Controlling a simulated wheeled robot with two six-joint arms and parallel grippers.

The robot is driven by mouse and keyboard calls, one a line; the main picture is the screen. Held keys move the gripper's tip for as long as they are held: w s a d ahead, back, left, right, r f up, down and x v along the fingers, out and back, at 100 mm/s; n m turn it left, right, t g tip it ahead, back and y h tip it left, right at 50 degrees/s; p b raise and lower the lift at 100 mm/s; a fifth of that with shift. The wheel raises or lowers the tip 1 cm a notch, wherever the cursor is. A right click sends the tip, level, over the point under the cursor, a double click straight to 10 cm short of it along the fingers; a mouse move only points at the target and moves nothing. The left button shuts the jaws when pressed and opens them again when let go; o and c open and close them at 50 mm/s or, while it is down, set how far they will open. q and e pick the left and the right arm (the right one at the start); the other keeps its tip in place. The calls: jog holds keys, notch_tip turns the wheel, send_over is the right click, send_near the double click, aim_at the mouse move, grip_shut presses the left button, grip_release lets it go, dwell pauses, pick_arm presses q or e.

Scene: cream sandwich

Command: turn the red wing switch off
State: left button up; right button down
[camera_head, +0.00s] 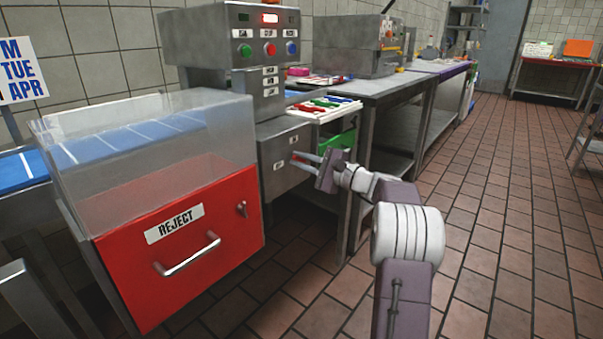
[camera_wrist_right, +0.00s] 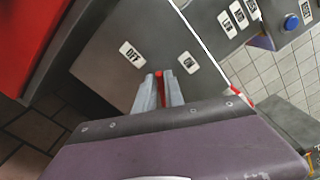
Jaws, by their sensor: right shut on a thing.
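The red wing switch (camera_wrist_right: 159,75) shows as a small bit of red in the right wrist view, on a grey panel (camera_wrist_right: 110,50). Most of it is hidden between the fingers of my right gripper (camera_head: 294,158), which are closed on it at the panel face. In the right wrist view, an OFF label (camera_wrist_right: 132,55) is to the left of the switch and an ON label (camera_wrist_right: 189,63) to its right. I cannot tell which way the wing points. My left gripper is not in view.
A red REJECT bin (camera_head: 225,240) with a metal handle stands left of the panel, under a clear cover (camera_head: 150,150). Above are green, red and blue buttons (camera_head: 270,49). A white tray (camera_head: 325,110) juts out near my right gripper.

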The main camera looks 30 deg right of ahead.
jog(key=shift+f+n+b, duration=0.25)
jog(key=shift+n+b, duration=1.25)
jog(key=shift+b, duration=0.2)
jog(key=shift+f+n+b, duration=0.25)
jog(key=shift+n+b, duration=1.25)
jog(key=shift+b, duration=0.15)
jog(key=shift+r, duration=0.1)
jog(key=c, duration=1.5)
grip_release()
